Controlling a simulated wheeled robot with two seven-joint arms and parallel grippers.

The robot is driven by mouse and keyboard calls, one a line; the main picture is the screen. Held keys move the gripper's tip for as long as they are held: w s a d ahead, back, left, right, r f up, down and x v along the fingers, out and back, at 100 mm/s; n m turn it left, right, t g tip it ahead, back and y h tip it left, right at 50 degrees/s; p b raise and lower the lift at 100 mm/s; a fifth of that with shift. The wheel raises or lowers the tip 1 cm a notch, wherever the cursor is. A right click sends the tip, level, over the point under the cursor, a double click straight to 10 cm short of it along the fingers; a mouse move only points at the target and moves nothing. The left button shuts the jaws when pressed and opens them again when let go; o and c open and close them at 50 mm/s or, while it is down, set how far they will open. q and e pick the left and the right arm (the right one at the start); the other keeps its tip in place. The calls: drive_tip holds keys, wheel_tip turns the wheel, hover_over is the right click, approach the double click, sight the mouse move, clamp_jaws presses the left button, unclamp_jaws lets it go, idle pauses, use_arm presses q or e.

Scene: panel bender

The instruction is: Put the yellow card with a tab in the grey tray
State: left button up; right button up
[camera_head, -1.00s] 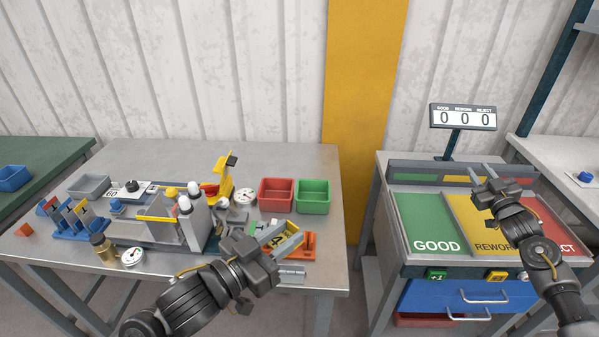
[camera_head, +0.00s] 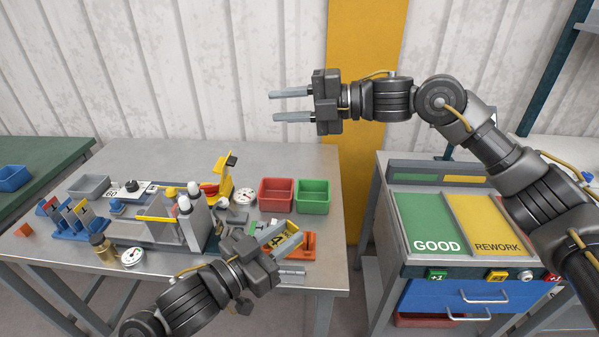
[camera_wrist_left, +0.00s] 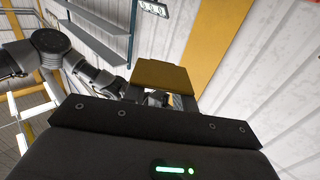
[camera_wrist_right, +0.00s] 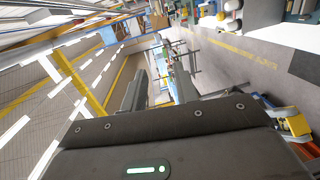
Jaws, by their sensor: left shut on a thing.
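My left gripper (camera_head: 291,238) is shut on a yellow card (camera_head: 278,238) above the front right part of the steel table. The card also shows as a broad yellow plate in the left wrist view (camera_wrist_left: 162,75). The small grey tray (camera_head: 88,186) sits at the table's back left, far to the left of the left gripper. Its visible inside looks empty. My right gripper (camera_head: 273,106) is open and empty, raised before the wall and yellow post, pointing left.
A bending machine (camera_head: 160,230) with upright rollers stands between the left gripper and the grey tray. A blue rack (camera_head: 68,225) of cards is in front of the tray. Red (camera_head: 276,208) and green (camera_head: 314,210) bins stand at the back right. An orange stand (camera_head: 308,243) is beside the left gripper.

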drive_tip(key=s+a+f+n+g+h, duration=0.1)
drive_tip(key=s+a+n+g+h, duration=0.1)
drive_tip(key=s+a+n+h, duration=0.45)
drive_tip(key=n+t+h, duration=0.2)
drive_tip(key=n+h, duration=0.2)
drive_tip(key=h, duration=0.5)
approach(293, 224)
drive_tip(key=shift+y, duration=0.25)
drive_tip(key=f, duration=0.9)
drive_tip(key=shift+w+a, duration=0.3)
drive_tip(key=shift+a, duration=0.05)
clamp_jaws()
use_arm(q)
drive_tip(key=o, duration=1.1)
